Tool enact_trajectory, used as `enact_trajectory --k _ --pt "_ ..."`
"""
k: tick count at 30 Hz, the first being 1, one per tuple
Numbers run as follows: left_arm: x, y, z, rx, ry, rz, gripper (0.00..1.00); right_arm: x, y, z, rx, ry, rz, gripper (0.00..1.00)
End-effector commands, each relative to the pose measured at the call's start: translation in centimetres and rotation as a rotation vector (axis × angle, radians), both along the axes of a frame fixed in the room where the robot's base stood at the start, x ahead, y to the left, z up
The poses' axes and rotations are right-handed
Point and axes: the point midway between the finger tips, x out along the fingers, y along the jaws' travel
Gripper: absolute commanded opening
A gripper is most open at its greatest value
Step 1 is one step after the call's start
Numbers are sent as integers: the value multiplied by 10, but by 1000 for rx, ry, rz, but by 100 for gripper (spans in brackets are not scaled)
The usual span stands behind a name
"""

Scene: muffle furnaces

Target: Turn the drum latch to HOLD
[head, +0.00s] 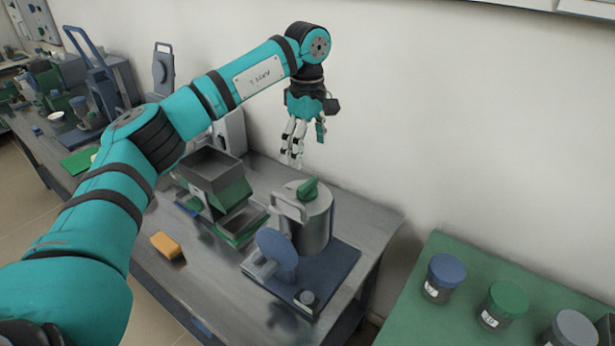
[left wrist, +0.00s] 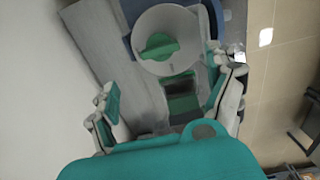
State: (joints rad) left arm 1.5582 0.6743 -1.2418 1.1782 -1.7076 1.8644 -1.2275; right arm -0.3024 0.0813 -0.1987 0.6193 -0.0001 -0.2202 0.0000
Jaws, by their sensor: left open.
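The drum (head: 316,216) is a grey cylinder standing upright on a dark blue base on the metal bench. A green latch knob (head: 308,190) sits on its top. In the left wrist view the green latch (left wrist: 159,47) lies across the round pale drum top (left wrist: 187,22), above the gap between the fingers. My left gripper (head: 300,148) hangs fingers down above the drum, clear of the latch. It is open and empty; its spread fingers also show in the left wrist view (left wrist: 170,100). No HOLD marking is readable. My right gripper is not in view.
A grey hopper with a green body (head: 215,180) stands left of the drum. A round blue disc (head: 277,250) is at the drum's front. A yellow sponge-like block (head: 167,245) lies on the bench. Lidded jars (head: 444,278) stand on the green table (head: 470,262) at right. The wall is close behind.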

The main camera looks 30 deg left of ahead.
Motion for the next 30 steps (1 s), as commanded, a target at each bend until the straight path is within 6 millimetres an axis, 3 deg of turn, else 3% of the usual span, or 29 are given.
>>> enact_trajectory --k 9,15,26,30 --pt "-1 0 -64 -1 2 0 88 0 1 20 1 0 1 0" --pt "0 -1 -88 -2 0 0 88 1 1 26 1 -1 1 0" --pt "0 -1 -95 -1 -2 -1 88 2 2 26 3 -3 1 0" --pt "0 -1 -95 -1 -2 -1 73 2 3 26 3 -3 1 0"
